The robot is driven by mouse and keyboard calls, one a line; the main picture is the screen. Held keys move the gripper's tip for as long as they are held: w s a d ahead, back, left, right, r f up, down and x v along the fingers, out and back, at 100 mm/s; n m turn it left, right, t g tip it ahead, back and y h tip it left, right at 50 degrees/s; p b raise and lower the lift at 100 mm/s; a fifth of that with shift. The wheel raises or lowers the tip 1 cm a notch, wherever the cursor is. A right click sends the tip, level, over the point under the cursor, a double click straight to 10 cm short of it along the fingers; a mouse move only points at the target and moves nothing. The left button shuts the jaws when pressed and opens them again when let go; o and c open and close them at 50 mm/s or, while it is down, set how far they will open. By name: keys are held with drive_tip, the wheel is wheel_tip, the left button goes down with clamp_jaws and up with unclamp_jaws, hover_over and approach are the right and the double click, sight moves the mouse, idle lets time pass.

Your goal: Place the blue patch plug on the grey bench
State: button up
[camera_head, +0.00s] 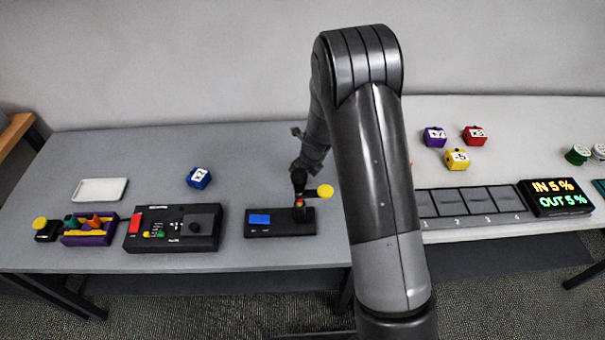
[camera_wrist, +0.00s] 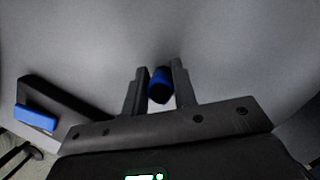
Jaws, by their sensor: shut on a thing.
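The blue patch plug (camera_wrist: 159,83), a short blue cylinder with a dark end, is between the two fingers of my gripper (camera_wrist: 157,88) in the wrist view. The gripper is shut on it. The plug cannot be made out there. The device's blue part also shows at the left of the wrist view (camera_wrist: 36,117). I cannot tell whether the plug touches the bench.
A blue cube (camera_head: 199,178), white tray (camera_head: 101,189), black control box (camera_head: 173,228) and purple holder (camera_head: 89,232) stand on the bench. A yellow disc (camera_head: 325,191) is beside my gripper. Bare bench lies behind the boxes. The pale right-hand table holds cubes, numbered slots and a display (camera_head: 556,198).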

drive_tip(key=shift+f, duration=0.2)
drive_tip(key=o, duration=1)
